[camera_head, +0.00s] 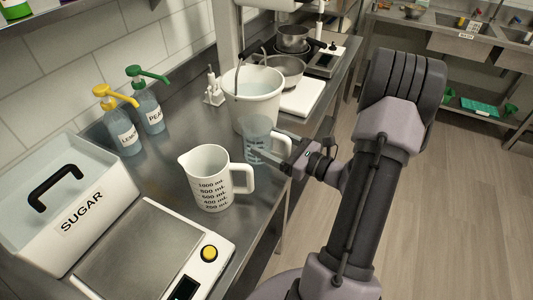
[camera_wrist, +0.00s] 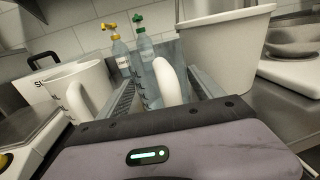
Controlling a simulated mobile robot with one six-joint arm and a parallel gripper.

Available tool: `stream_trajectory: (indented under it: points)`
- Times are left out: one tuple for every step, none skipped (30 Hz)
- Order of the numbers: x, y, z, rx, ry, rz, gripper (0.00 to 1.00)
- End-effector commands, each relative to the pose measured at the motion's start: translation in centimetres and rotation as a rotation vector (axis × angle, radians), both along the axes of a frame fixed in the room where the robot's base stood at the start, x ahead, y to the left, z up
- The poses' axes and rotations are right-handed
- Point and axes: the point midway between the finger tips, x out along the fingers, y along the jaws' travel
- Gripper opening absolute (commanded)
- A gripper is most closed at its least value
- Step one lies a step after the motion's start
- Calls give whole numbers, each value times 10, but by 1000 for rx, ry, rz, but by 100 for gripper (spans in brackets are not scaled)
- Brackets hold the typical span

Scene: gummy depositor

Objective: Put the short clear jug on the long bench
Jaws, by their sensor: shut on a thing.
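The short clear jug (camera_head: 257,136) is see-through, with a pale handle. It is upright at the bench's front edge, between the white measuring jug and the white bucket. My gripper (camera_head: 272,146) reaches it from the right and is shut on its handle side. In the wrist view the pale handle of the clear jug (camera_wrist: 168,82) stands between the two fingers of my gripper (camera_wrist: 163,92). The long bench (camera_head: 160,184) is a grey metal counter along the tiled wall. I cannot tell whether the jug's base touches the bench.
The white measuring jug (camera_head: 208,180) stands close on the left, the white bucket (camera_head: 256,95) just behind. Pump bottles (camera_head: 125,135), the sugar bin (camera_head: 85,215) and a scale (camera_head: 145,255) stand further left. Bare metal shows between the bottles and measuring jug.

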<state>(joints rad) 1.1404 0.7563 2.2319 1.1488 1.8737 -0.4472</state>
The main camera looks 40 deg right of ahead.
Motion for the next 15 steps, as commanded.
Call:
stream_trajectory:
  points:
    - [5, 0, -1, 0, 0, 1, 3]
    - [8, 0, -1, 1, -1, 2, 3]
    - [14, 0, -2, 0, -1, 2, 3]
    - [13, 0, -10, 3, 0, 0, 3]
    - [13, -1, -18, 4, 0, -1, 3]
    - [12, -1, -29, 4, 1, -1, 3]
    - [12, -1, -35, 3, 1, -1, 3]
    - [12, -1, -38, 2, 0, -1, 3]
    - [12, -1, -39, 2, 0, -1, 3]
    - [12, -1, -38, 1, 0, -1, 3]
    - [12, -1, -37, 1, 0, -1, 3]
    - [12, -1, -36, 1, 0, -1, 3]
    - [12, -1, -36, 1, 0, -1, 3]
    - [12, -1, -35, 1, 0, -1, 3]
    - [12, -1, -36, 1, 0, -1, 3]
